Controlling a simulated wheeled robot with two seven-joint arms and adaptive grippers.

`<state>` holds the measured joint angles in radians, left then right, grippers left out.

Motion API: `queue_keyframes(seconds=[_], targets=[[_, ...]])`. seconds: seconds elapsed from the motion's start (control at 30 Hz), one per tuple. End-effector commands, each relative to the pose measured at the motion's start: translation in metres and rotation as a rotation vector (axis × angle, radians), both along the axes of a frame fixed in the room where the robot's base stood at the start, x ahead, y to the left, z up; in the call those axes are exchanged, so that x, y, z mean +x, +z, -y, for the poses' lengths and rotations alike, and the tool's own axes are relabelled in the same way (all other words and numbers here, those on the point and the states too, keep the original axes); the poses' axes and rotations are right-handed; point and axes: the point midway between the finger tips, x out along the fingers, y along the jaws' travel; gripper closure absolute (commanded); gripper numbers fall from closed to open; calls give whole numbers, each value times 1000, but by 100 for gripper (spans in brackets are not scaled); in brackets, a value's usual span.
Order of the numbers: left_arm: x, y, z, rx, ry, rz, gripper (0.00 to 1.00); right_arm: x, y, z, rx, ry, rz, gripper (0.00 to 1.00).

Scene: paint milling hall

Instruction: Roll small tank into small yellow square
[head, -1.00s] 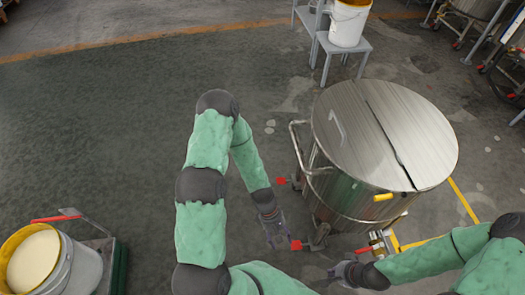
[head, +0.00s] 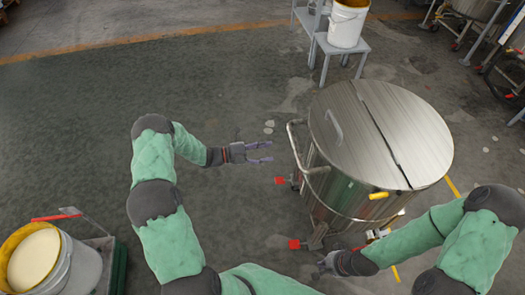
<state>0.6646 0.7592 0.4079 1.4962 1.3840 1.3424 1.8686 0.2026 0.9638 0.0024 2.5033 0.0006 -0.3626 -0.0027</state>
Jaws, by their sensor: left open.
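The small steel tank (head: 370,150) stands upright on its wheels at the right of the head view, its split lid shut. A curved push bar (head: 295,140) sticks out on its left side. Red caster pedals show at its base. Parts of the yellow floor square (head: 453,187) show behind the tank's right side; the tank and my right arm hide the rest. My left gripper (head: 261,152) is open and empty, left of the push bar and apart from it. My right gripper (head: 322,262) is low at the tank's near side; its finger opening is unclear.
A cream-filled bucket (head: 60,262) sits on a cart at the lower left. A grey stand (head: 340,47) with a white bucket (head: 347,22) is behind the tank. Other wheeled tanks stand at the upper right.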

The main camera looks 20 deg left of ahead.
Motion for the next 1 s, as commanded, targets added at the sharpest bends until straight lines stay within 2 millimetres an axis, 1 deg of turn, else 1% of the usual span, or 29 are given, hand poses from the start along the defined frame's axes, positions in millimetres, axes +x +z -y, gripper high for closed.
queue_keyframes(seconds=[0.53,0.8,1.0], targets=[[35,-2,57,3,-5,1,41,0,-17,0,0,0,0,100],[52,0,84,5,-5,2,41,0,-13,0,0,0,0,100],[60,0,95,4,-4,2,41,0,-12,0,0,0,0,100]])
